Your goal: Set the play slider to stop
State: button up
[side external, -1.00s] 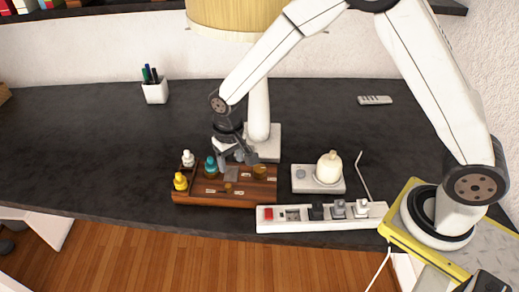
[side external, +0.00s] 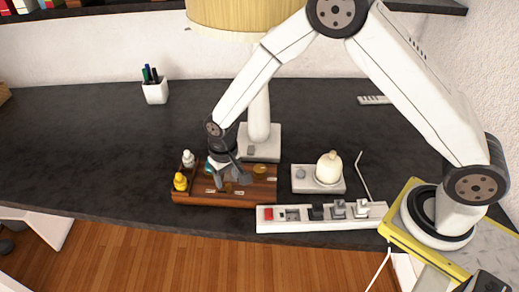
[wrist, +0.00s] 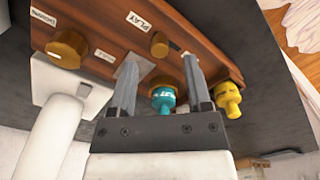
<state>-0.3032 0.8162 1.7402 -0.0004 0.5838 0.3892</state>
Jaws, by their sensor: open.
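The wooden board (side external: 262,199) lies near the desk's front edge. In the wrist view the small brass slider knob (wrist: 158,45) stands on the board (wrist: 205,37) beside the PLAY label (wrist: 138,21). My gripper (side external: 236,184) is open and empty, low over the board. In the wrist view my gripper's fingertips (wrist: 160,60) point at the board, with the slider knob showing just beyond the gap between them. A pale label partly shows by the right fingertip, unreadable. In the side view my gripper hides the slider knob.
A larger brass knob (wrist: 67,50) sits left on the board. A lamp base (side external: 262,142) and a power strip (side external: 320,223) flank the board.

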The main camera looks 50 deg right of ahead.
aim_at(228, 185)
jog(key=shift+f, duration=1.55)
grip_shut()
dwell(0.4)
